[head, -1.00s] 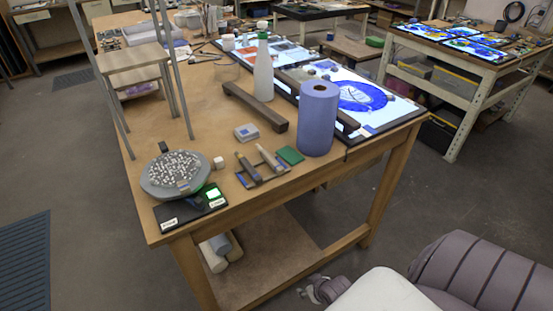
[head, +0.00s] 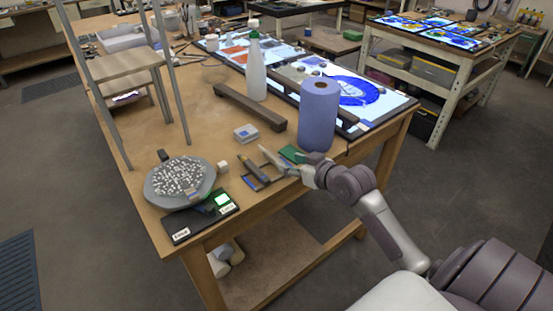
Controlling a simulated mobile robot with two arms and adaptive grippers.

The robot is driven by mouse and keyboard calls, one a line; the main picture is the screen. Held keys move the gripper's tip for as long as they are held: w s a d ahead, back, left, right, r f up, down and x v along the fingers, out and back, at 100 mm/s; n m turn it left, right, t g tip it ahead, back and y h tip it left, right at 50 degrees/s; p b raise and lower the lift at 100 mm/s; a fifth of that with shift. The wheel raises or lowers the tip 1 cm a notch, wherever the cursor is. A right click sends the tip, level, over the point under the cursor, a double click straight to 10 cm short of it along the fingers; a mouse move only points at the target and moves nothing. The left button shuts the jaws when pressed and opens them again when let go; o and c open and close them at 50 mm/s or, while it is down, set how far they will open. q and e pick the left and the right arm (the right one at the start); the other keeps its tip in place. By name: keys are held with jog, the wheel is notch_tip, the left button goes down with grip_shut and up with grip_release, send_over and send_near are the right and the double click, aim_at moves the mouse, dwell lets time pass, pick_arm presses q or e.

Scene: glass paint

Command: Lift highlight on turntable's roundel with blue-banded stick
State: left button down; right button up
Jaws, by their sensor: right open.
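The turntable (head: 208,181) stands at the table's near left corner, and its round top carries a roundel (head: 178,178) speckled white on dark. Any single highlight is too small to tell. Right of it, sticks lie on a small dark rest; one dark stick (head: 252,168) shows clearly, with blue (head: 252,182) near the rest's near end. My right gripper (head: 276,160) is open, low over the right side of this rest, its fingers pointing left. It partly hides the other stick, and I cannot tell whether it touches it. My left gripper is out of view.
A blue paper roll (head: 318,115) stands close behind my right gripper, beside a green pad (head: 292,153).

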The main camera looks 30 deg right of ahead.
aim_at(277, 159)
jog(key=shift+x, duration=0.9)
jog(key=shift+w+a+f, duration=0.15)
jog(key=shift+w, duration=0.35)
jog(key=shift+w+f, duration=0.1)
jog(key=shift+w, duration=0.1)
jog(key=shift+f+p+x, duration=0.1)
jog(key=shift+p+x, duration=0.35)
jog(key=shift+x, duration=0.75)
jog(key=shift+f+p+x, duration=0.15)
jog(key=shift+p+x, duration=0.25)
jog(key=shift+x, duration=0.8)
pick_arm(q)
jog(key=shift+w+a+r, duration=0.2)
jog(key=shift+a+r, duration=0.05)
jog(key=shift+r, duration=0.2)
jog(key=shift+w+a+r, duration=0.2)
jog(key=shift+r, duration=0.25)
pick_arm(e)
jog(key=shift+s+d, duration=0.15)
jog(key=shift+d, duration=0.05)
jog(key=shift+c, duration=0.3)
jog(key=shift+r, duration=0.1)
grip_shut()
